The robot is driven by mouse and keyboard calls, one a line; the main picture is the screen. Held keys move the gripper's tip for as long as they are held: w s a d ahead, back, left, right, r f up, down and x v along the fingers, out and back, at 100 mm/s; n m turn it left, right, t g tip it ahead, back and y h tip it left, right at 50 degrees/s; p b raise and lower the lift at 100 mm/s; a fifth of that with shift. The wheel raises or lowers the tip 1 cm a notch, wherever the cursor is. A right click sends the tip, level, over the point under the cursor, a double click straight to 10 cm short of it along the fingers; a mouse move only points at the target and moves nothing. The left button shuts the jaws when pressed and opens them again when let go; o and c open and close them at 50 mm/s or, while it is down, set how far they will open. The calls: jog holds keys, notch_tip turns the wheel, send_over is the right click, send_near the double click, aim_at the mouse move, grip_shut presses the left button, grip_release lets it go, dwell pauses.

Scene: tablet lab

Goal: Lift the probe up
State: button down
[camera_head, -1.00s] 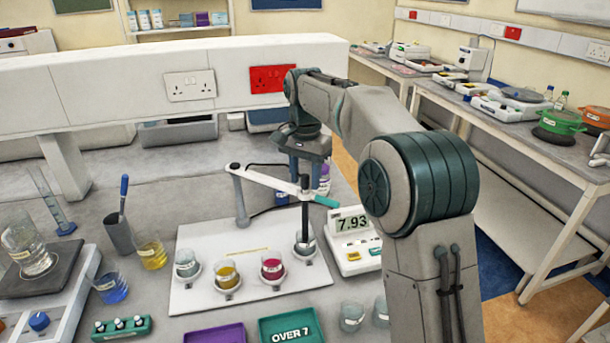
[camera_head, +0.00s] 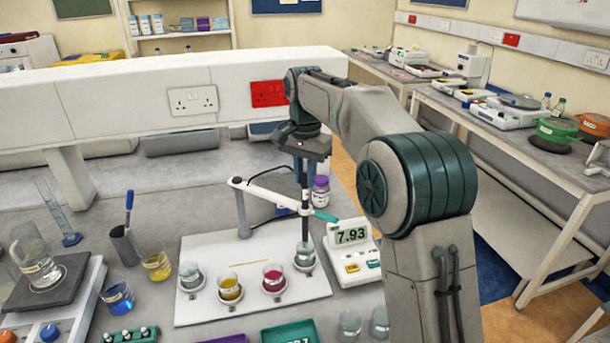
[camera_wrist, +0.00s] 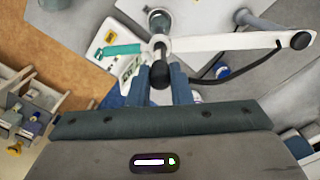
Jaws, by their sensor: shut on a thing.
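The probe is a thin dark rod (camera_head: 305,229) standing upright through the clip end of a white jointed holder arm (camera_head: 270,201). Its lower end is at the mouth of the clear beaker (camera_head: 306,258) at the right end of the white board; I cannot tell whether the tip is in the liquid. My gripper (camera_head: 304,190) points down above the holder and is shut on the probe's upper part. In the wrist view the probe's round black top (camera_wrist: 160,74) shows between my fingers, over the white holder arm (camera_wrist: 235,41) with its teal end.
The meter (camera_head: 352,250) reading 7.93 stands just right of the board (camera_head: 250,312). Several beakers stand in the board's rings. A purple-capped bottle (camera_head: 320,190) is close behind my gripper. A white-grey raised shelf (camera_head: 120,97) crosses behind.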

jog(key=shift+w+r+p, duration=0.1)
jog(key=shift+r+p, duration=0.85)
jog(key=shift+r, duration=0.7)
jog(key=c, duration=1.3)
grip_release()
notch_tip(320, 180, up, 14)
jog(key=shift+f+p, duration=0.15)
jog(key=shift+p, duration=0.9)
